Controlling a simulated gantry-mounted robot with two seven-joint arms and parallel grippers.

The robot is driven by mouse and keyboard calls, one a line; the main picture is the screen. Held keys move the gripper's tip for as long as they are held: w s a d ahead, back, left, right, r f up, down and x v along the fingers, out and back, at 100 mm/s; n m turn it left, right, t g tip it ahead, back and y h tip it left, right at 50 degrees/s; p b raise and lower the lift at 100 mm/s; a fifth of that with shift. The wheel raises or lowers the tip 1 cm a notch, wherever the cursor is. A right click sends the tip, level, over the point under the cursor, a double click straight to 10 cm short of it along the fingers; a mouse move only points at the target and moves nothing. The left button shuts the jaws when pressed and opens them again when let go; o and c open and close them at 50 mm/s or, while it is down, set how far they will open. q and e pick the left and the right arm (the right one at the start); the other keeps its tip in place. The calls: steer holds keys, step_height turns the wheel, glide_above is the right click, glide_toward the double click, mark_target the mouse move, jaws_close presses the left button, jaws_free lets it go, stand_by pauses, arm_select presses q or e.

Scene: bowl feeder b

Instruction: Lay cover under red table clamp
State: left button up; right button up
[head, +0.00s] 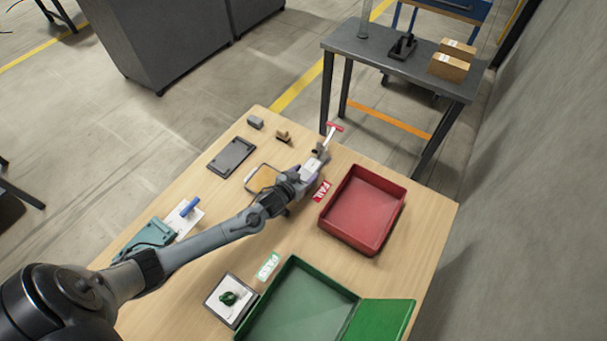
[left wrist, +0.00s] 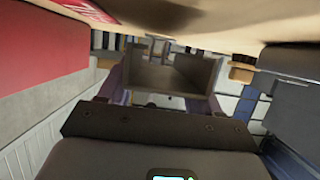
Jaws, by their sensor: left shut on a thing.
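The table clamp with its red handle (head: 335,126) stands at the far edge of the wooden table in the head view; its grey body (head: 322,147) is partly hidden by my left gripper. My left gripper (head: 314,166) is close in front of the clamp, above the table. In the left wrist view the gripper (left wrist: 170,76) is shut on the cover (left wrist: 177,77), a grey, open, trough-shaped piece between the fingers. The head view does not show clearly how the cover lies relative to the clamp. My right gripper is not in view.
A red bin (head: 397,187) stands right of my gripper, beside a FAIL label (head: 322,191). A dark tray (head: 232,157), a grey block (head: 255,122) and a small brown piece (head: 283,136) lie left. A green bin (head: 384,318) and scale (head: 218,312) are nearer.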

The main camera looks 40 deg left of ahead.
arm_select(q)
steer(key=o, duration=1.3)
steer(key=shift+s+a+f, duration=0.1)
steer(key=shift+s+f, duration=0.1)
steer(key=shift+f, duration=0.35)
steer(key=shift+r, duration=0.2)
steer(key=shift+s+d+r+p, duration=0.2)
steer(key=shift+s+r+p, duration=0.65)
steer(key=shift+r, duration=0.3)
steer(key=s+d+r+m+g+p, duration=0.1)
steer(key=s+d+r+g, duration=0.2)
steer(key=s, duration=0.6)
steer(key=s+d+r+m+g+h+p, duration=0.1)
steer(key=s+d+r+g, duration=0.2)
steer(key=s+d, duration=0.3)
steer(key=s+d+r+m+g+p, duration=0.1)
steer(key=s+d+r+g, duration=0.2)
steer(key=s, duration=1)
step_height(320, 180, up, 2)
steer(key=shift+d+r+g+h, duration=0.25)
steer(key=shift+d+g+h, duration=0.15)
steer(key=shift+d, duration=0.6)
